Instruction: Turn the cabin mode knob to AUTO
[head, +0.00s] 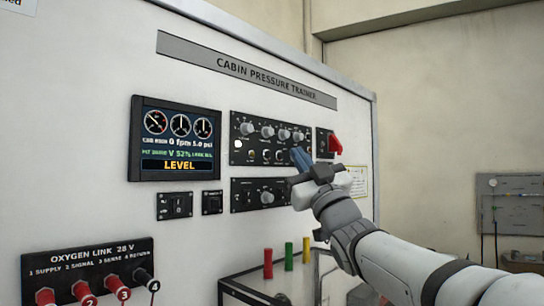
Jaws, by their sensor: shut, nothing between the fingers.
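The cabin pressure trainer panel (205,85) is a white upright board. Its upper black control panel (236,127) carries several grey round knobs, including one at the far left (247,128) and one at the right (298,136). A lower black panel (237,196) has a grey knob (267,197). The labels are too small to read, so I cannot tell which knob is the cabin mode knob or where it points. My gripper (298,155) has blue fingers, shut and empty, in front of the lower right of the upper panel. It hides part of both panels; contact is unclear.
A display (176,139) reads LEVEL. A red switch (335,144) stands right of the upper panel. Two small switch panels (174,205) (212,202) sit below the display. The oxygen link panel (110,257) has protruding plugs at lower left. Coloured posts (289,256) stand below my gripper.

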